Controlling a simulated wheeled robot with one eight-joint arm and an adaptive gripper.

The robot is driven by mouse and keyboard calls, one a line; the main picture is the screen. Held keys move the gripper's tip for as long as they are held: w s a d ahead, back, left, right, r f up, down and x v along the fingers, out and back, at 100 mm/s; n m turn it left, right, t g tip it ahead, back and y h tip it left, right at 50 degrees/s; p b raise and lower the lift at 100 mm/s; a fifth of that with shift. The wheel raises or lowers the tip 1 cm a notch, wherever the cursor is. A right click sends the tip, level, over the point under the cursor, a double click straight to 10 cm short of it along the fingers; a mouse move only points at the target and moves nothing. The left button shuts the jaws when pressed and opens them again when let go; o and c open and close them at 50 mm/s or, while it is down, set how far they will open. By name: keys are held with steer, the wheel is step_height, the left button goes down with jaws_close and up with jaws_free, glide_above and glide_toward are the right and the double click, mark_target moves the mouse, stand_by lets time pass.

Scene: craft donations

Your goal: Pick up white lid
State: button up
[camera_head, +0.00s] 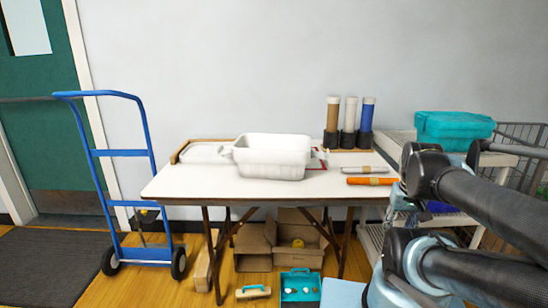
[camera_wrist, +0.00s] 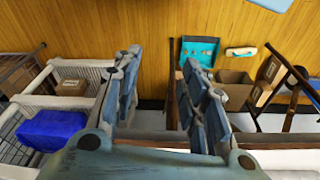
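A flat white piece, which looks like the white lid (camera_head: 203,153), lies on the folding table (camera_head: 175,185) at its back left. It sits beside a brown-edged strip and is partly hidden by the white tub (camera_head: 272,158) to its right. I cannot make out the lid in the wrist view. My gripper (camera_wrist: 161,60) is open in the wrist view, with nothing visible between its fingers. It points toward the floor area, away from the lid. In the head view my arm fills the lower right, and the fingers cannot be made out.
Brown, white and blue tubes (camera_head: 349,115) stand at the table's back right, near orange (camera_head: 371,181) and grey rolls. A teal case (camera_head: 452,127) sits on a white cart at right. A blue hand truck (camera_head: 122,155) stands left.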

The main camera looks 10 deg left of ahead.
steer(key=w+a+r+m+y, duration=0.1)
steer(key=w+a+r+m, duration=0.3)
steer(key=w+a+r, duration=0.4)
steer(key=w+a+r+m+y, duration=0.2)
steer(key=w+a+r+m, duration=0.35)
steer(key=a, duration=0.45)
steer(key=w+a+r+m+y, duration=0.1)
steer(key=w+a+r+m, duration=0.2)
steer(key=w+a+r, duration=0.45)
steer(key=m+g, duration=0.2)
steer(key=m, duration=0.2)
glide_above(264, 163)
steer(key=w+d, duration=0.1)
steer(key=d, duration=0.1)
steer(key=shift+y, duration=0.3)
step_height(264, 163, down, 8)
steer(key=shift+w+d+r, duration=0.1)
steer(key=shift+d, duration=0.05)
steer(key=shift+d+x, duration=0.2)
steer(key=shift+x, duration=2.55)
jaws_close()
